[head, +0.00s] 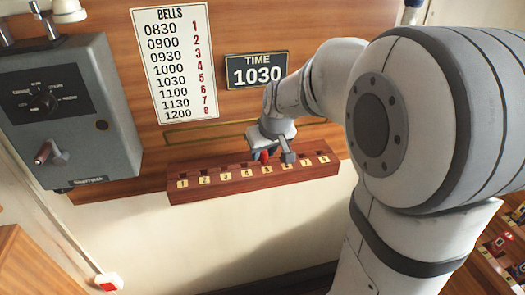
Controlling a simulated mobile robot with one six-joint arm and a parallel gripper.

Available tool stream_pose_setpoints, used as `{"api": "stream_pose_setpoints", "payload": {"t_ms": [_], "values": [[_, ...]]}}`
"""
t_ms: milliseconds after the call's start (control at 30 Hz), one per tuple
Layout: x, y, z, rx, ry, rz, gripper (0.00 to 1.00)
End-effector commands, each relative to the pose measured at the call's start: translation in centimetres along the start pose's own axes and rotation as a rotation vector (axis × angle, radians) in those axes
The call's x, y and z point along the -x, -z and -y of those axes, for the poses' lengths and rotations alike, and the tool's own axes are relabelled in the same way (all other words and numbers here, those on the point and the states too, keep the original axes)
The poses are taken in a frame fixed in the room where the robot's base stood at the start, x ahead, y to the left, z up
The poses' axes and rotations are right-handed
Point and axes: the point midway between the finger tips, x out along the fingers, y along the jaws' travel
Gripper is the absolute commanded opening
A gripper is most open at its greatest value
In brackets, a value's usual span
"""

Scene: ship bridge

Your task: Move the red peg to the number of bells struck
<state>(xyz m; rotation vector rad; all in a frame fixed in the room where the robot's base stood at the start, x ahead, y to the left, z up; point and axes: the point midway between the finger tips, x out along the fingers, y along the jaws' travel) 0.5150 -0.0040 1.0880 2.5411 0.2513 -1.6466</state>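The wooden peg rack (215,191) is fixed low on the wall, with a row of holes and yellow number labels from 1 at the left to 8 at the right. The red peg (264,156) is upright at the rack, just behind the label 5. My gripper (272,156) points down at the peg, with its fingers close around it. I cannot tell whether they touch it, or whether the peg is fully seated. The label 6 is partly hidden. The BELLS chart (174,62) pairs 1030 with 5. The TIME sign (257,70) reads 1030.
A grey control box (70,115) with a dial and a lever stands out from the wall at the left. My arm covers much of the right side. A red button (109,282) is at the lower left. The wall below the rack is bare.

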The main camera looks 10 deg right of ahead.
Motion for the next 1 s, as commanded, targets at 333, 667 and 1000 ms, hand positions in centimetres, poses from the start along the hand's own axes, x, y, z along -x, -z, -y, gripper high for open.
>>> {"api": "stream_pose_setpoints", "payload": {"t_ms": [333, 667, 1000], "values": [[0.0, 0.0, 0.0, 0.001, 0.0, 0.0, 0.44], [4.2, 0.1, 0.0, 0.0, -0.001, -0.006, 0.44], [7.8, 0.0, 0.0, 0.001, 0.0, -0.001, 0.44]]}}
